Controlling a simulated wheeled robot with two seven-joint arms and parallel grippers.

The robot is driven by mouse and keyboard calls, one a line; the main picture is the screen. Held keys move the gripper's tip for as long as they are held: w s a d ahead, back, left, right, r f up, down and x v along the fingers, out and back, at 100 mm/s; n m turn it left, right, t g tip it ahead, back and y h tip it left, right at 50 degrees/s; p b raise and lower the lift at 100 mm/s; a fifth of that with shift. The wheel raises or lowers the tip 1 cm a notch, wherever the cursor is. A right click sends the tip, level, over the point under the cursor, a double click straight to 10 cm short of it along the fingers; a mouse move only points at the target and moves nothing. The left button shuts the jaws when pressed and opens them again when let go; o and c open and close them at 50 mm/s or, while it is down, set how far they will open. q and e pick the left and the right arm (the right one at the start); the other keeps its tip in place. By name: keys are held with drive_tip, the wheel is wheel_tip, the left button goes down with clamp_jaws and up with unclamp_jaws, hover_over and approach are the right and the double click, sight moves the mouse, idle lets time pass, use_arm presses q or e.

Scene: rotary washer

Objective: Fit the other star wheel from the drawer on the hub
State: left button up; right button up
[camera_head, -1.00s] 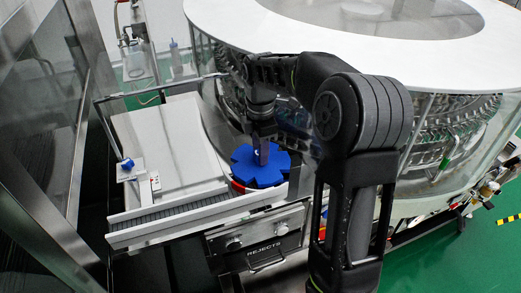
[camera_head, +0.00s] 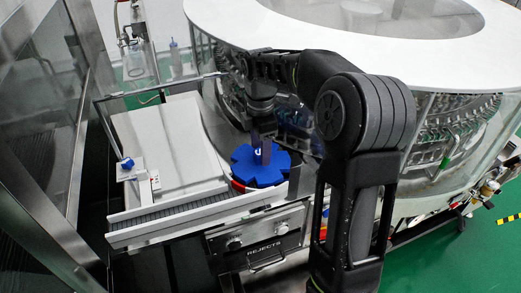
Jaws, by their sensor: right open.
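A blue star wheel (camera_head: 268,175) lies flat at the front of the round washer, at the end of the conveyor. A red rim shows below its lower left edge. My right gripper (camera_head: 262,149) points down over the middle of the wheel, its two fingers apart and on either side of a small white-marked spot. I cannot tell whether the fingertips touch the wheel. The hub is hidden under the wheel and fingers. A drawer front marked REJECTS (camera_head: 268,248) is below the conveyor and looks closed. My left gripper is out of view.
The conveyor (camera_head: 180,212) with metal rails runs left of the wheel. A white plate (camera_head: 165,145) lies behind it. The washer's glass guard and white top (camera_head: 350,45) are close behind my arm. A steel-framed glass panel (camera_head: 45,100) stands at left.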

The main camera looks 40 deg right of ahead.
wheel_tip(320, 180, up, 7)
idle(0.3)
idle(0.5)
